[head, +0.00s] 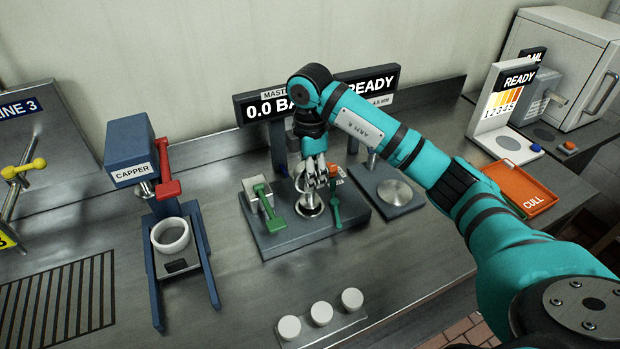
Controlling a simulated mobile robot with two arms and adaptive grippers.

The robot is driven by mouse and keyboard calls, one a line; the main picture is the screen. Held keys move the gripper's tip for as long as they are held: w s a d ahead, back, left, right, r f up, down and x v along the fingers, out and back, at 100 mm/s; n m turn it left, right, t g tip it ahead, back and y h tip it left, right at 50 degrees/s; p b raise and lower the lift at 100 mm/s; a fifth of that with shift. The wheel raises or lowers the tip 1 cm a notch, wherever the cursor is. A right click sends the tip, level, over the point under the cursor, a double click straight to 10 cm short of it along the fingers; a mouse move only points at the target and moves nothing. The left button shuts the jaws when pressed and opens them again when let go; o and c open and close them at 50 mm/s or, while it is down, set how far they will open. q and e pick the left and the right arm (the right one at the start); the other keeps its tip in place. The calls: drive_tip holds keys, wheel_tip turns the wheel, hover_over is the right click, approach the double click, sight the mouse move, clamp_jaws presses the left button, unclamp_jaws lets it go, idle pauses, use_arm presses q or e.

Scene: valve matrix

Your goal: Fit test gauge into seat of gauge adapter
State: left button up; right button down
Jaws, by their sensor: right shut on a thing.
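My right gripper (315,182) points down over a blue-grey test stand (285,238) on the steel bench. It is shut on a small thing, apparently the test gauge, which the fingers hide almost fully. Directly below the fingers is a round silver fitting (309,210) on the stand, which looks like the gauge adapter with its seat. Whether the held thing touches the seat or hovers just above it, I cannot tell. My left gripper is not in view.
A green lever (266,200) stands left of the fitting and a green handle (336,208) close on its right. The display (262,108) is behind, partly covered by my arm. The capper (130,155) stands left, three white caps (320,313) in front, an orange cull tray (522,190) right.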

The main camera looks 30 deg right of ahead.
wheel_tip(320, 180, down, 2)
drive_tip(key=shift+f+p, duration=0.1)
drive_tip(key=shift+p, duration=0.3)
drive_tip(key=shift+f, duration=0.1)
drive_tip(key=c, duration=1)
unclamp_jaws()
drive_tip(key=shift+c, duration=0.2)
wheel_tip(320, 180, up, 5)
drive_tip(key=shift+f+b, duration=0.1)
drive_tip(key=shift+b, duration=0.95)
wheel_tip(320, 180, up, 7)
drive_tip(key=shift+r, duration=0.15)
